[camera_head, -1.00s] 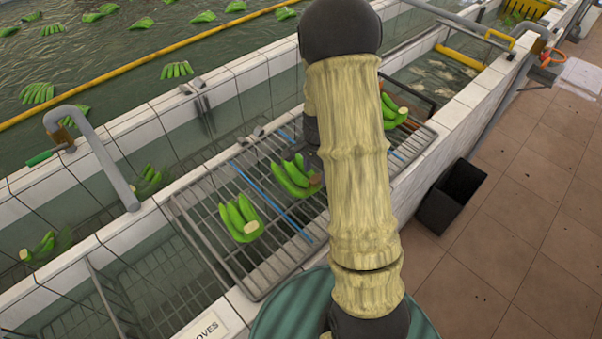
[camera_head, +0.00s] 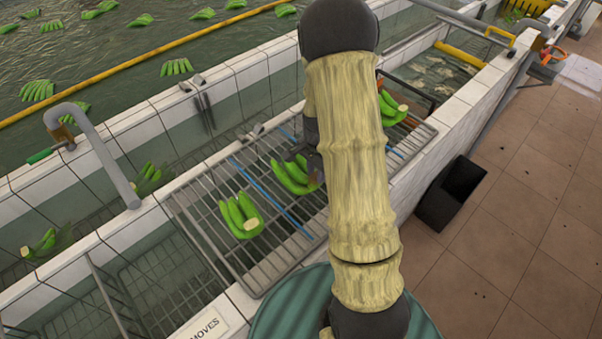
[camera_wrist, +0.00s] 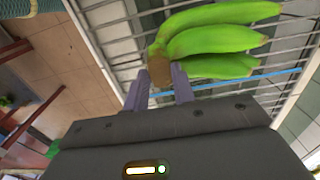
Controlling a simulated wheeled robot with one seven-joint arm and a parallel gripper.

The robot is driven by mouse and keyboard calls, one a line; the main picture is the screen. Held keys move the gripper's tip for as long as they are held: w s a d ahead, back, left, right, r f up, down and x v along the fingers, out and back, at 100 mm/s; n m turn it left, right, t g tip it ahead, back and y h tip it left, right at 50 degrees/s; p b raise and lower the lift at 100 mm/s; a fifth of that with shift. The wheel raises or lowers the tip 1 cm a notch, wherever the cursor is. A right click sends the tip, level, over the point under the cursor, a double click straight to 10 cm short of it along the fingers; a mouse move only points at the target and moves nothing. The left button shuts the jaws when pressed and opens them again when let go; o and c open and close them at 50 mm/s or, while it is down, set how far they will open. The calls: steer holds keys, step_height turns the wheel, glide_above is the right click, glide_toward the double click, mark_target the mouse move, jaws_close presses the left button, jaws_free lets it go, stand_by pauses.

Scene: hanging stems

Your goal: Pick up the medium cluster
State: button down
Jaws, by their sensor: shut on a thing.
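Three green banana clusters lie on a metal rack (camera_head: 262,268). One cluster (camera_head: 240,214) is at the left, another (camera_head: 293,177) is in the middle, and one (camera_head: 391,108) is at the right, partly behind my arm. In the wrist view, my gripper (camera_wrist: 158,88) is shut on the cut crown of the middle cluster (camera_wrist: 215,38), with its fingers on either side of the brown stem end. The bananas extend away from the fingers over the rack bars. In the head view, my arm hides most of the gripper, and only a dark part shows beside the cluster's crown.
Blue strips (camera_head: 270,200) run across the rack. White tiled tank walls (camera_head: 455,122) flank it. Water with floating clusters (camera_head: 38,90) lies beyond. A black bin (camera_head: 452,193) stands on the tiled floor at the right. A grey bent pipe (camera_head: 95,155) rises at the left.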

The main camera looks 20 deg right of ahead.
steer(key=shift+w+r, duration=0.15)
steer(key=shift+r, duration=0.3)
step_height(320, 180, up, 9)
steer(key=b, duration=0.2)
stand_by(0.8)
